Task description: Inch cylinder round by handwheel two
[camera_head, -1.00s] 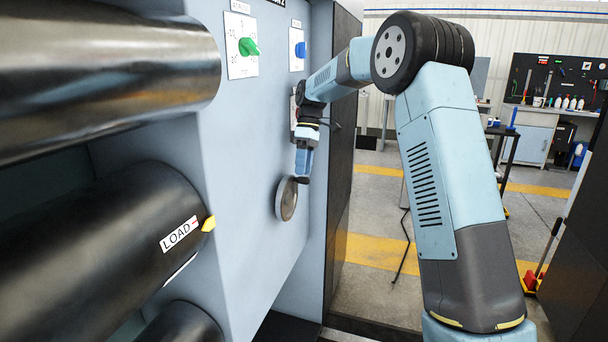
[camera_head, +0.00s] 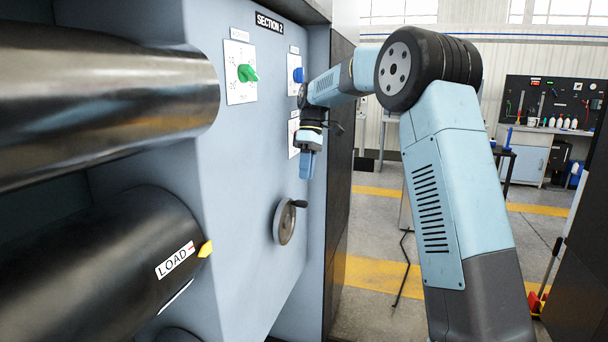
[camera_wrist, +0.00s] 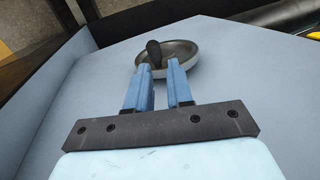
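The handwheel (camera_head: 284,226) is a grey metal disc on the blue-grey machine panel, with a dark crank handle (camera_head: 299,204) at its upper right. In the wrist view the handwheel (camera_wrist: 181,55) and its handle (camera_wrist: 153,54) show just beyond the fingertips. My gripper (camera_head: 307,176) hangs above the handle, apart from it; its blue fingers (camera_wrist: 160,64) are spread with an empty gap between them. The black cylinder (camera_head: 90,262) at lower left bears a white LOAD label (camera_head: 174,260) with a red mark at its right end, beside a yellow pointer (camera_head: 205,249).
A "SECTION 2" sign (camera_head: 269,22) tops the panel. A green knob (camera_head: 247,73) and a blue knob (camera_head: 298,75) stick out of it above my gripper. A shiny metal roller (camera_head: 110,90) lies at upper left. Open floor (camera_head: 375,225) shows to the right.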

